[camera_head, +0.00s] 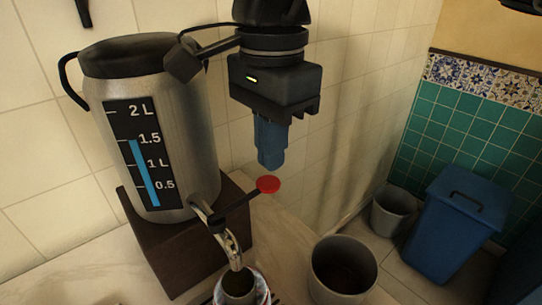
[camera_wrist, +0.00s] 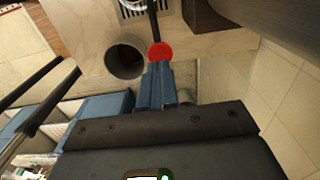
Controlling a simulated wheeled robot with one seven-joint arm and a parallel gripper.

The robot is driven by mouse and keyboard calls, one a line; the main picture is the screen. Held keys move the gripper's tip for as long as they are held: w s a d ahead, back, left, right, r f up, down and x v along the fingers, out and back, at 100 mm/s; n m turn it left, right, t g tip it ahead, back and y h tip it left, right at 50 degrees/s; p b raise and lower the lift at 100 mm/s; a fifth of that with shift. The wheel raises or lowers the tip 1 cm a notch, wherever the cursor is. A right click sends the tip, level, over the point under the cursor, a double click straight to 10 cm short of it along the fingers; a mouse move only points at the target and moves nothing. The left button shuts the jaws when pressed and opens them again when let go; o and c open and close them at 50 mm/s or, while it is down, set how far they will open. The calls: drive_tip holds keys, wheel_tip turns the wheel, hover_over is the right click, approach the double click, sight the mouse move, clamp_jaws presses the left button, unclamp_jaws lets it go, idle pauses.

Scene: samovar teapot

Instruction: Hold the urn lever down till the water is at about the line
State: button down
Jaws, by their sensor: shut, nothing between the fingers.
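The steel urn (camera_head: 185,120) stands on a dark block (camera_head: 165,250), its black gauge (camera_head: 122,160) showing a blue bar to about the 1.5 mark. Its lever ends in a red knob (camera_head: 268,184), which also shows in the wrist view (camera_wrist: 160,51). The curved spout (camera_head: 235,250) points down over a patterned pot (camera_head: 264,288) with a dark opening; no line or water level is readable there. My gripper (camera_head: 270,163) is shut and empty, its blue fingers pointing down just above the knob. A small gap shows in the head view. In the wrist view the fingertips (camera_wrist: 157,68) appear just below the knob.
A grey bin (camera_head: 343,265) stands right of the pot. A smaller grey bin (camera_head: 394,210) and a blue lidded bin (camera_head: 458,220) stand farther back. Tiled wall (camera_head: 30,150) is close behind the urn. The space right of my gripper is clear.

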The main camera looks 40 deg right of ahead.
sight(276, 178)
drive_tip(key=shift+f, duration=1.25)
drive_tip(key=shift+f+b, duration=0.3)
drive_tip(key=shift+d+f+y+b, duration=0.2)
drive_tip(key=shift+f+y+b, duration=0.4)
drive_tip(key=shift+b, duration=0.6)
drive_tip(key=f+y+b, duration=0.1)
drive_tip(key=b, duration=0.1)
drive_tip(key=f+y+b, duration=0.1)
drive_tip(key=b, duration=0.2)
drive_tip(key=shift+d+y+b, duration=0.25)
drive_tip(key=shift+y+b, duration=0.05)
drive_tip(key=shift+b, duration=0.05)
drive_tip(key=shift+r, duration=0.35)
idle(4.0)
